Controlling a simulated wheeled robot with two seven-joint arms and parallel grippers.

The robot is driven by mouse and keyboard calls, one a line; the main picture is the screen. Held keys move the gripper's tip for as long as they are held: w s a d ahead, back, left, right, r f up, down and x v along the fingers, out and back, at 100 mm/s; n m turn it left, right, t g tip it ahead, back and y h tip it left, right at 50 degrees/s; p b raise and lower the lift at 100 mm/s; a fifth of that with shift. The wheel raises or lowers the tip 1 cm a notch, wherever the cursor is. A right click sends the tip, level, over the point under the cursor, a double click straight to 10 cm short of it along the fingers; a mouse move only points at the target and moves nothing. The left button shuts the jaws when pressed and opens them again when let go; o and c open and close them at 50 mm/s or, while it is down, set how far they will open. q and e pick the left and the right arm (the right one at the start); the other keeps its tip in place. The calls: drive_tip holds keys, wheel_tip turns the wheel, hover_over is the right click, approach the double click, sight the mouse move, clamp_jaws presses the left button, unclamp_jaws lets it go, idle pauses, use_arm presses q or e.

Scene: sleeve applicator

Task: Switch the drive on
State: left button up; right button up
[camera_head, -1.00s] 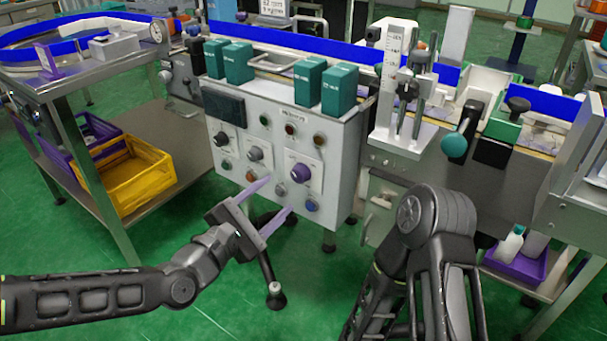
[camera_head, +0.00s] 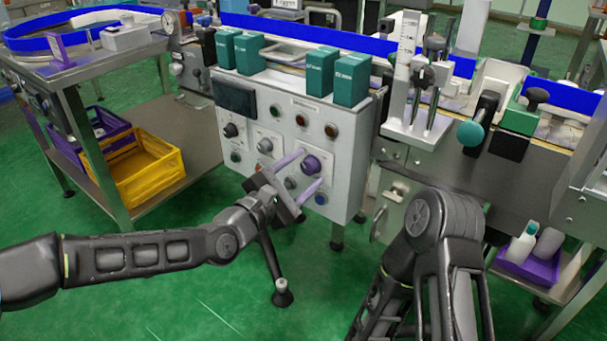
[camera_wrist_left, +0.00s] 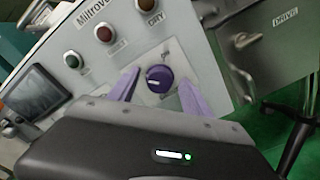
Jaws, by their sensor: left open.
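The control panel (camera_head: 286,115) is a white box with a dark screen, coloured buttons and several rotary knobs. A purple knob (camera_head: 311,164) with a white mark sits at its right side; it also shows in the left wrist view (camera_wrist_left: 159,78) on a pale plate. My left gripper (camera_head: 309,170) is open and empty, its two purple fingers pointing at the panel, one on each side of the purple knob. In the left wrist view a gap shows between the knob and each finger. I cannot tell how deep the fingertips reach. My right gripper is out of view.
Teal boxes (camera_head: 319,74) stand on top of the panel. A steel table with a yellow crate (camera_head: 146,170) on its shelf is at the left. A conveyor machine with a teal-ended lever (camera_head: 471,133) is at the right. Green floor is open in front.

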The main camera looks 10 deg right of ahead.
use_arm(q)
clamp_jaws()
idle(0.7)
